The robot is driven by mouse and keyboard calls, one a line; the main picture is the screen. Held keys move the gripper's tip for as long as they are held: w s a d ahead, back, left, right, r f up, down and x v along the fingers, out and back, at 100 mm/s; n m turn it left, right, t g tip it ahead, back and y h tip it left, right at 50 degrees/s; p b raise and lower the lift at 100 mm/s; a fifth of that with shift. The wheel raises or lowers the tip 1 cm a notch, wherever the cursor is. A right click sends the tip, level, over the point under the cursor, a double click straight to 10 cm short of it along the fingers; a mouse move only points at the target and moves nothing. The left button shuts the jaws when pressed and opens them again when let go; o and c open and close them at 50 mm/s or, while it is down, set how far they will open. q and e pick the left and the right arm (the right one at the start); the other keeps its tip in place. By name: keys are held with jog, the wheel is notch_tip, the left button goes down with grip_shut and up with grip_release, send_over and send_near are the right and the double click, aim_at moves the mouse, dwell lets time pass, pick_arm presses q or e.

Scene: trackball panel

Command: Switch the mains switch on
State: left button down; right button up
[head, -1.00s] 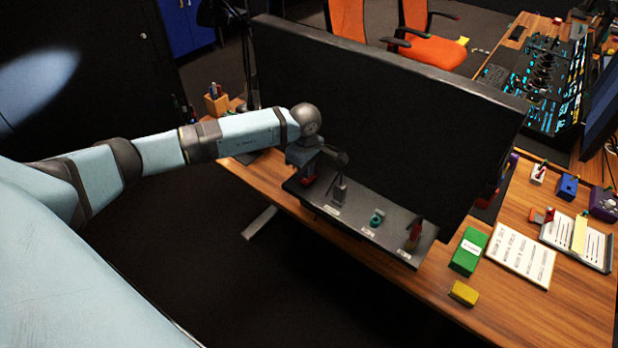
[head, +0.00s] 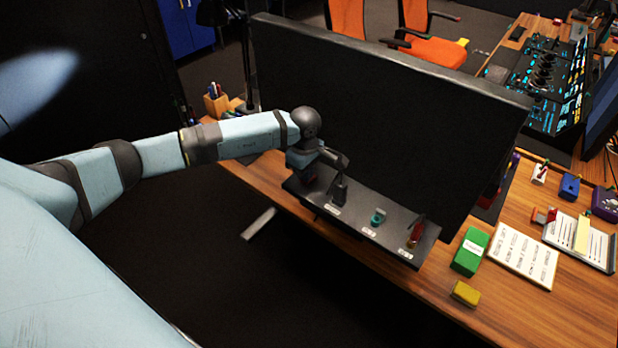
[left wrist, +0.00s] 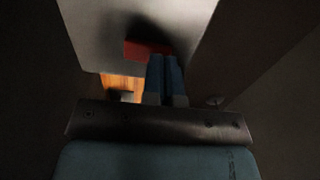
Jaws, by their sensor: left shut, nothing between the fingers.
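A grey control panel (head: 395,232) stands on the wooden desk in front of a large black screen. It carries a dark upright control (head: 339,191), a teal control (head: 378,217) and a red control (head: 415,233), each with a small label too blurred to read. My left wrist (head: 305,155) is over the panel's left end and hides what is there. In the left wrist view my left gripper (left wrist: 165,58) is shut and empty, its tips beside a red block (left wrist: 138,48) at the grey surface. I cannot tell whether they touch, or if this is the mains switch. My right gripper is out of view.
The black screen (head: 380,125) rises close behind the panel. A green box (head: 470,250), a yellow block (head: 465,293) and a printed sheet (head: 522,255) lie right of the panel. A pen holder (head: 215,100) stands at the back left. The floor in front of the desk is clear.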

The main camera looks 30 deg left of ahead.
pick_arm(q)
jog(key=shift+f+b, duration=0.4)
jog(key=shift+f, duration=0.15)
jog(key=shift+r, duration=0.25)
jog(key=shift+r+p, duration=1.65)
jog(key=shift+r, duration=1.7)
jog(key=shift+s+f, duration=0.1)
